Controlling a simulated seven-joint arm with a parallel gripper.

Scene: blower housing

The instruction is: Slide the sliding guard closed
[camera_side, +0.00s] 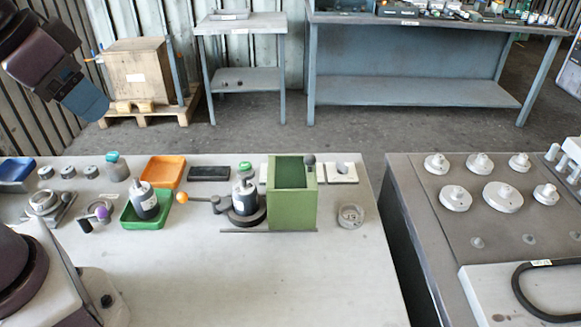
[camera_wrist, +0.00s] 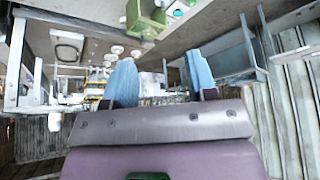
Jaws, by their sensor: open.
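The sliding guard (camera_side: 292,207) is a green box-shaped cover with a dark knob (camera_side: 309,160) on its top right edge. A green block that looks like the guard shows at the top of the wrist view (camera_wrist: 147,19). My gripper (camera_side: 88,101) is high at the upper left, far from the guard. In the wrist view its blue fingers (camera_wrist: 161,80) are apart with nothing between them.
A lever with an orange ball (camera_side: 182,197) reaches left from the fixture. A round metal part (camera_side: 351,216) sits right. The front bench is clear.

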